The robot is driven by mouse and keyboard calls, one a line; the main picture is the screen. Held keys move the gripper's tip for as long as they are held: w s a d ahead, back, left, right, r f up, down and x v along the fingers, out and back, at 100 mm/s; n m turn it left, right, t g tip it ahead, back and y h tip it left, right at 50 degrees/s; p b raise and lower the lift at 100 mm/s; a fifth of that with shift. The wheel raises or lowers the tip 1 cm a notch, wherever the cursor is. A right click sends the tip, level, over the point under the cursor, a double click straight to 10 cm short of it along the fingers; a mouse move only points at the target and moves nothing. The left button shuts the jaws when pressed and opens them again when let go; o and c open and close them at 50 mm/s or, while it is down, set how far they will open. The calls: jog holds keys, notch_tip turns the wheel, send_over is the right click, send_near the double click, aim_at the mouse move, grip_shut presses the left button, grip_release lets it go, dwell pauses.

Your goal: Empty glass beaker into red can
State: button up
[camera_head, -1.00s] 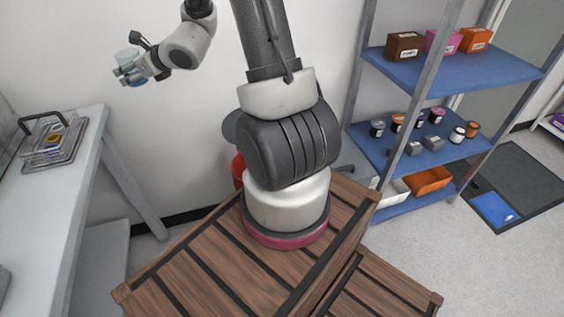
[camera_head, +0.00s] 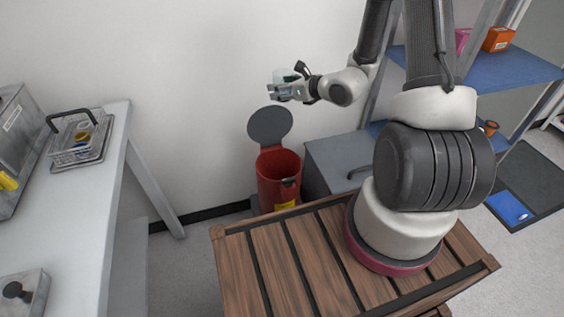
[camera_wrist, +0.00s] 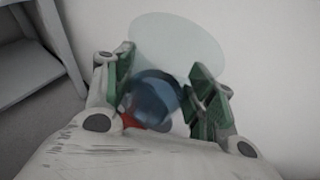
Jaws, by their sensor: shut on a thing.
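The red can (camera_head: 279,178) stands on the floor against the wall, its grey round lid (camera_head: 270,125) swung up and its mouth open. My gripper (camera_head: 282,91) is shut on the glass beaker (camera_head: 286,77) and holds it in the air, well above the can and its raised lid. In the wrist view the clear beaker (camera_wrist: 178,45) shows between the green-padded fingers (camera_wrist: 160,90). Something dark blue (camera_wrist: 152,98) shows inside or through the glass; I cannot tell exactly what. A bit of red shows below it.
A white bench (camera_head: 75,210) at left carries a wire basket (camera_head: 78,140). A grey cabinet (camera_head: 335,160) stands right of the can. A shelf unit (camera_head: 500,65) is farther right. The wall is close behind the can.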

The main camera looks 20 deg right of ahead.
jog(key=s+a+f+n+g+y, duration=0.1)
jog(key=s+a+f, duration=0.4)
jog(key=s+f, duration=0.3)
jog(key=s+a+f+n+g+y, duration=0.1)
jog(key=s+a+f+n+y, duration=0.1)
jog(key=s+a+f, duration=0.3)
jog(key=s+f, duration=0.4)
jog(key=f, duration=0.3)
jog(key=shift+g, duration=0.3)
jog(key=w+m+g+y, duration=0.1)
jog(key=m+g, duration=0.1)
jog(key=w+d+m+g+y, duration=0.1)
jog(key=m+g, duration=0.1)
jog(key=m, duration=0.1)
jog(key=w+d+r+m+g+y+p, duration=0.1)
jog(key=m+g, duration=0.1)
jog(key=shift+w+d+m+y, duration=0.1)
jog(key=shift+w+m+y, duration=0.2)
jog(key=shift+w, duration=0.1)
jog(key=shift+f+m+y, duration=0.25)
jog(key=shift+m+y, duration=0.05)
jog(key=shift+m, duration=0.2)
